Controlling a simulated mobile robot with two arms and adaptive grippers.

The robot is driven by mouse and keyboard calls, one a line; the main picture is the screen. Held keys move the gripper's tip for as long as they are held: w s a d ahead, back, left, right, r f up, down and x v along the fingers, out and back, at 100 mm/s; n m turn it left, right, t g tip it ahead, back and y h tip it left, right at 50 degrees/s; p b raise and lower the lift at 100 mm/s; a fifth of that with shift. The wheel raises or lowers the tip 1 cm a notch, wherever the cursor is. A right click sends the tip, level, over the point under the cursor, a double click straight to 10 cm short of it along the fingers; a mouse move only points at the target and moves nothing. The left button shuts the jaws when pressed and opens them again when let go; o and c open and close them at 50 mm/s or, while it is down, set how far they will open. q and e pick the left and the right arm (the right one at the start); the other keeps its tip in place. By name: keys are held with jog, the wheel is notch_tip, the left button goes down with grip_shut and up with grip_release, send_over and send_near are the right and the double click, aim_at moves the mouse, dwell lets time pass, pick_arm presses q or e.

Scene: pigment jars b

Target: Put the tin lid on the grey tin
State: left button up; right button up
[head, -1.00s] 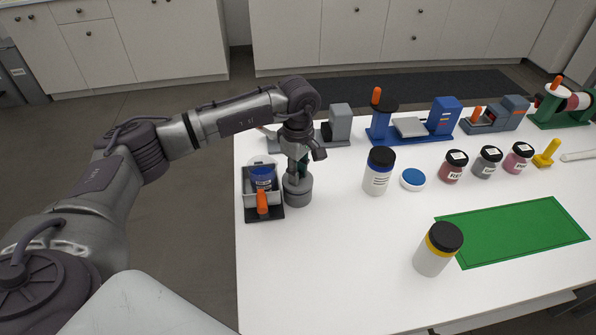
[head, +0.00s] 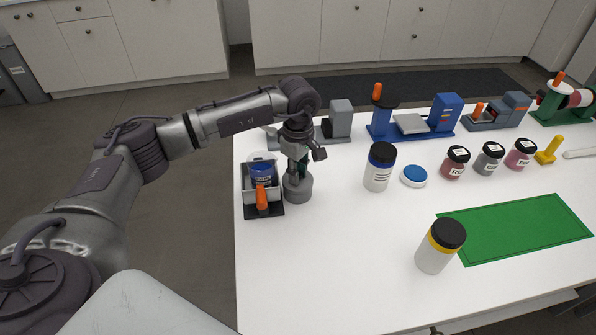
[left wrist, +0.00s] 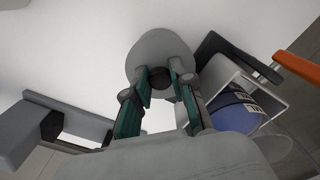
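The grey tin (head: 298,189) stands upright near the left end of the white table, just right of a small black-and-white holder. My left gripper (head: 300,170) points down over its top. In the left wrist view, the round grey tin lid (left wrist: 148,50) with a dark knob lies below my left gripper (left wrist: 160,79). The two fingertips sit close on either side of the knob and appear shut on it. From above, the lid covers the tin's mouth; whether it is fully seated cannot be told. My right gripper is not in view.
The holder (head: 279,211) with a blue jar (head: 261,172) and orange handle stands close left of the tin. A white bottle (head: 379,168), a blue-topped lid (head: 414,174) and several pigment jars stand to the right.

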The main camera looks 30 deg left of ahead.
pick_arm(q)
jog(key=o, duration=0.5)
jog(key=shift+r, duration=0.15)
